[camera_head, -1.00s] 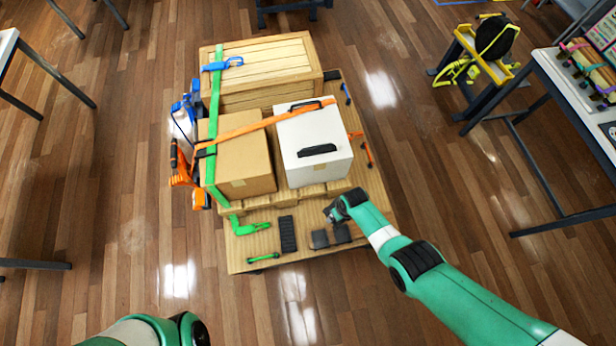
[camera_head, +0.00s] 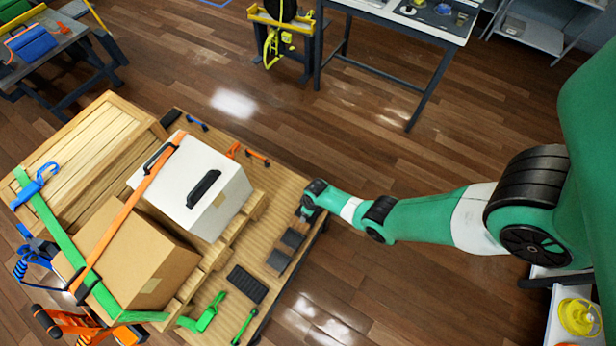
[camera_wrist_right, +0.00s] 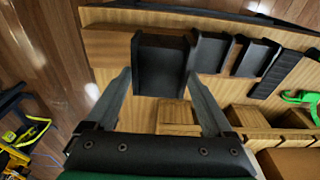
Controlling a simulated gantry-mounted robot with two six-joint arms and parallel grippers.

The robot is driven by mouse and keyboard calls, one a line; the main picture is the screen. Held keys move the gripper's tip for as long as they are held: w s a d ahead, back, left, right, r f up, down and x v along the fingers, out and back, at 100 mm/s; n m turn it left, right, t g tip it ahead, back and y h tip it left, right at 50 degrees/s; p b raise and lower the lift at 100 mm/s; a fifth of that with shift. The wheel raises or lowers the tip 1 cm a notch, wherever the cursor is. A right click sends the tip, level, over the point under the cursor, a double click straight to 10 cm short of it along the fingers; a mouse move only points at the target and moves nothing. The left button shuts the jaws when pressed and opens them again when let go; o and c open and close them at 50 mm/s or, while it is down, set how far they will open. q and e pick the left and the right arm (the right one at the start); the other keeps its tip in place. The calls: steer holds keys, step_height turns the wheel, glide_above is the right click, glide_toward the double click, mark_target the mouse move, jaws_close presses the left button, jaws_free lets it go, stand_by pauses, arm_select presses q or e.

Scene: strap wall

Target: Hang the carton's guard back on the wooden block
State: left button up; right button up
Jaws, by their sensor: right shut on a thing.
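My right gripper (camera_wrist_right: 165,95) is shut on a black angled guard (camera_wrist_right: 160,68), seen between its fingers in the right wrist view. The guard is beside the end of a wooden block (camera_wrist_right: 108,46); I cannot tell whether it touches or hangs on it. In the head view my right gripper (camera_head: 308,212) is low at the pallet's right edge and hides the held guard. Two similar dark guards (camera_head: 292,238) (camera_head: 278,260) lie beside it. The brown carton (camera_head: 140,255) stands on the pallet with green and orange straps over it. My left gripper is not in view.
A white case (camera_head: 200,190) and a wooden crate (camera_head: 75,165) stand beside the carton. A black ribbed pad (camera_head: 247,284), a green buckle (camera_head: 203,313) and a green bar (camera_head: 243,327) lie on the pallet (camera_head: 272,200).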

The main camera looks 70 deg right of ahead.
step_height(320, 180, down, 8)
steer(key=b, duration=0.7)
steer(key=shift+f+b, duration=0.15)
steer(key=shift+b, duration=0.15)
steer(key=shift+w+f+b, duration=0.25)
steer(key=shift+f+b, duration=0.45)
steer(key=shift+b, duration=0.1)
steer(key=shift+w+d, duration=0.1)
steer(key=shift+w, duration=0.1)
steer(key=shift+r, duration=0.1)
steer(key=o, duration=1.1)
steer(key=r+p, duration=0.4)
steer(key=s+r+p, duration=0.1)
steer(key=r+p, duration=0.2)
steer(key=p, duration=0.1)
steer(key=r+p, duration=0.4)
steer(key=shift+s+a+r, duration=0.2)
steer(key=shift+r, duration=0.15)
steer(key=shift+f, duration=0.1)
